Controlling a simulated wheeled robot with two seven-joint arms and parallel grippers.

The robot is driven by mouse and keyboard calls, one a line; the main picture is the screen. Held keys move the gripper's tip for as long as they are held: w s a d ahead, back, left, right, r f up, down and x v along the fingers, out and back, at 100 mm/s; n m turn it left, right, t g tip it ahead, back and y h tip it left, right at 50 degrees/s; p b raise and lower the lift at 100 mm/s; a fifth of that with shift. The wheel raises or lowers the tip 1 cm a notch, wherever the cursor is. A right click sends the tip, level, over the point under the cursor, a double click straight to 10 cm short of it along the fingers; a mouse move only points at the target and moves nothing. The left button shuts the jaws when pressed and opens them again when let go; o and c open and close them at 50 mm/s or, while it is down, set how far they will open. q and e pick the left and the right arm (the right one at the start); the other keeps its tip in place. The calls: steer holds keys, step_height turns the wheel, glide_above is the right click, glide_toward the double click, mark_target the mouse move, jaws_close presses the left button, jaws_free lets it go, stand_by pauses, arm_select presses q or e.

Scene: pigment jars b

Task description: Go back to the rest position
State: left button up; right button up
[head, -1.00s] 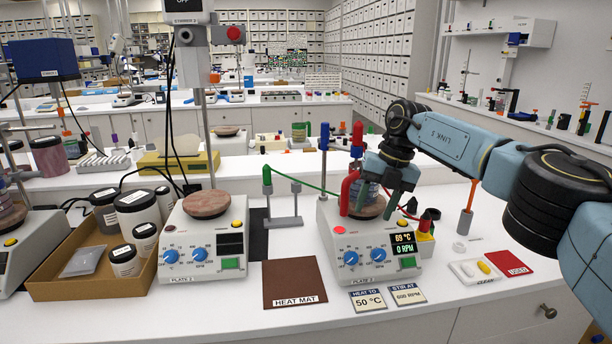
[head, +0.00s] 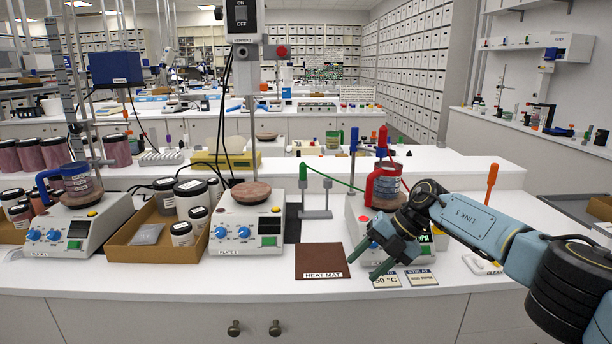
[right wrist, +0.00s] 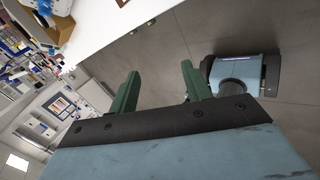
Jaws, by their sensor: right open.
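My right gripper (head: 368,262) is open and empty in the head view, in front of the right hot plate (head: 356,217) and above the bench's front area. Its two green fingers point left and down, apart from each other. The right wrist view shows the same spread fingers (right wrist: 160,92) with nothing between them, over the grey floor. A red-handled jar (head: 384,186) stands on the right hot plate, partly hidden by my wrist. My left gripper is in neither view.
A brown heat mat (head: 321,260) lies left of my right gripper. Label cards (head: 420,277) lie below it. Plate 2 (head: 246,228) and a cardboard tray (head: 140,246) of jars stand further left. An orange-handled tool (head: 491,182) stands near my right arm.

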steer(key=s+a+f+m+t+y, duration=0.2)
steer(key=a+f+m+t+y, duration=0.15)
steer(key=f, duration=0.45)
steer(key=s+a+f+m+t+y, duration=0.2)
steer(key=a+f+m+y, duration=0.15)
steer(key=f, duration=0.45)
steer(key=s+d+f+m+t+h, duration=0.25)
steer(key=s+f+m, duration=0.3)
steer(key=f, duration=0.45)
steer(key=s+d+f+m+t+h, duration=0.2)
steer(key=s+d+f+m+h, duration=0.15)
steer(key=f+m, duration=0.5)
steer(key=s+d+f+m+g+h, duration=0.25)
steer(key=s+f, duration=0.45)
steer(key=s, duration=0.4)
steer(key=s+d+f+m+g+h, duration=0.15)
steer(key=s+d+f, duration=0.35)
steer(key=s, duration=0.5)
steer(key=s+d+f+m+g+h, duration=0.2)
steer(key=s+f+m+h, duration=0.1)
steer(key=s+f, duration=0.65)
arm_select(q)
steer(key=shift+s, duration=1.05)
arm_select(e)
steer(key=s+d+f+m+g+h, duration=0.1)
steer(key=s+d+m+g, duration=0.1)
steer(key=s, duration=1.5)
steer(key=shift+d+m+g, duration=0.35)
steer(key=shift+m+g, duration=0.05)
steer(key=shift+g, duration=0.3)
